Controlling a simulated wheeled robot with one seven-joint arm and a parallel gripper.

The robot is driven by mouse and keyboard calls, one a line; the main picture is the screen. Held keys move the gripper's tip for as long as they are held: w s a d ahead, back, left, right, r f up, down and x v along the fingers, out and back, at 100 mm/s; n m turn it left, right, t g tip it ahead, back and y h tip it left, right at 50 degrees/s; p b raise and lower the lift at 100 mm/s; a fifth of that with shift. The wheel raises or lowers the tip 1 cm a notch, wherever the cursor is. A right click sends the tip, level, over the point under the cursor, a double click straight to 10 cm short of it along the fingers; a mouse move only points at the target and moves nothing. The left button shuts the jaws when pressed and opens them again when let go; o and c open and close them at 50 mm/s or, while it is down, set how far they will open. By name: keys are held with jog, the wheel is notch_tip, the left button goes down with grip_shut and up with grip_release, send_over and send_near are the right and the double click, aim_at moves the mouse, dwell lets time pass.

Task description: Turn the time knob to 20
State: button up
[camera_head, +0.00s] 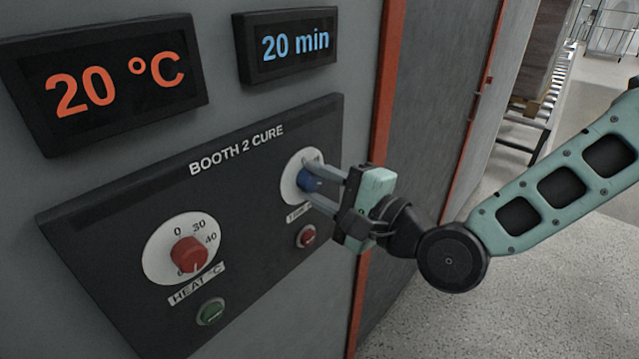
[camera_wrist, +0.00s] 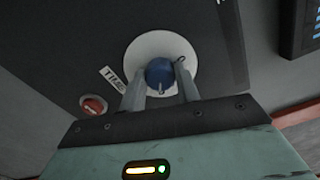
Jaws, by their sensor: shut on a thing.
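The blue time knob (camera_head: 308,181) sits on a white round dial at the right of the dark panel. My gripper (camera_head: 326,188) reaches in from the right, with its fingers on either side of the knob, shut on it. In the wrist view, the blue knob (camera_wrist: 160,73) shows between the two fingertips (camera_wrist: 160,80), with a pale pointer mark toward the gripper. The fingers and hand hide much of the dial's numbers. The time display (camera_head: 290,43) reads "20 min" in blue.
The panel (camera_head: 110,215) is labelled "BOOTH 2 CURE". A red heat knob (camera_head: 189,254) is at the left, with a green button (camera_head: 211,312) below it. A red button (camera_head: 306,236) is just below the time knob, close to my gripper. The temperature display (camera_head: 105,85) reads "20 °C".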

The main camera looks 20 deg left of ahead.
jog(key=o, duration=1)
jog(key=shift+d, duration=0.1)
jog(key=p+v, duration=1.5)
jog(key=v, duration=0.2)
jog(key=shift+s+d+p, duration=0.1)
jog(key=shift+d+p, duration=0.05)
jog(key=shift+p, duration=0.25)
